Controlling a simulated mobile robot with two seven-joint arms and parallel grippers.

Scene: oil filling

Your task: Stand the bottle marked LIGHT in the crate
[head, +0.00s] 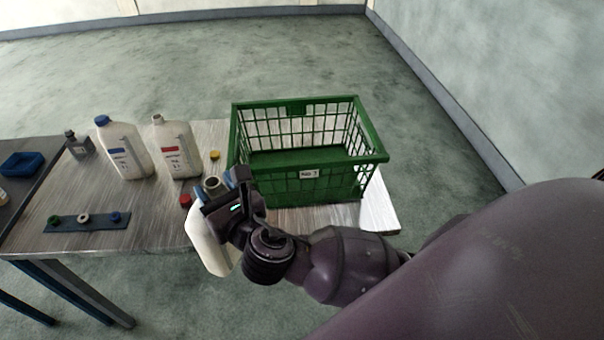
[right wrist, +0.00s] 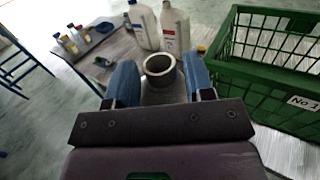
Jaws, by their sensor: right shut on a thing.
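My right gripper (head: 226,188) is shut on a white bottle (head: 207,240) at its neck and holds it at the table's front edge, left of the crate. Its open, uncapped mouth shows between the blue fingers in the right wrist view (right wrist: 159,68). Its label is hidden, so I cannot read its marking. The green crate (head: 305,174), tagged No 1, stands on the table just right of the gripper and looks empty. It also shows at the right of the right wrist view (right wrist: 262,80). My left gripper is not in view.
Two white bottles, one blue-labelled (head: 124,152) and one red-labelled (head: 177,150), stand left of the crate. A red cap (head: 185,201) and a yellow cap (head: 215,155) lie near them.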

